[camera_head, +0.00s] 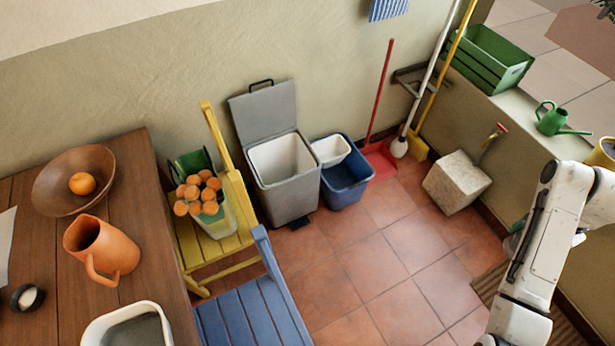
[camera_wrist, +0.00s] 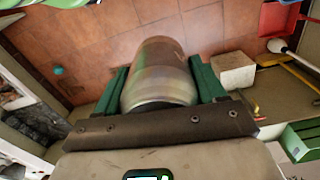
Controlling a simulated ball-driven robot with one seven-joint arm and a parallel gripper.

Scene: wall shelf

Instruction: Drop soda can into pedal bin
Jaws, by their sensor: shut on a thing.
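The pedal bin (camera_head: 289,180) stands on the tiled floor against the wall in the head view. It is grey with a pale inner liner, and its lid is up. The soda can (camera_wrist: 160,78) shows in the wrist view as a blurred, brownish-silver cylinder. My gripper (camera_wrist: 162,85) has its green fingers on both sides of the can and is shut on it. In the head view my white arm is at the lower right, well apart from the bin; the can cannot be made out there.
A blue bucket (camera_head: 348,183) with a white tub (camera_head: 331,150) stands right of the bin. A yellow chair (camera_head: 215,245) and a blue chair (camera_head: 255,310) stand left and in front. A stone block (camera_head: 456,182) sits right. The tiled floor between is clear.

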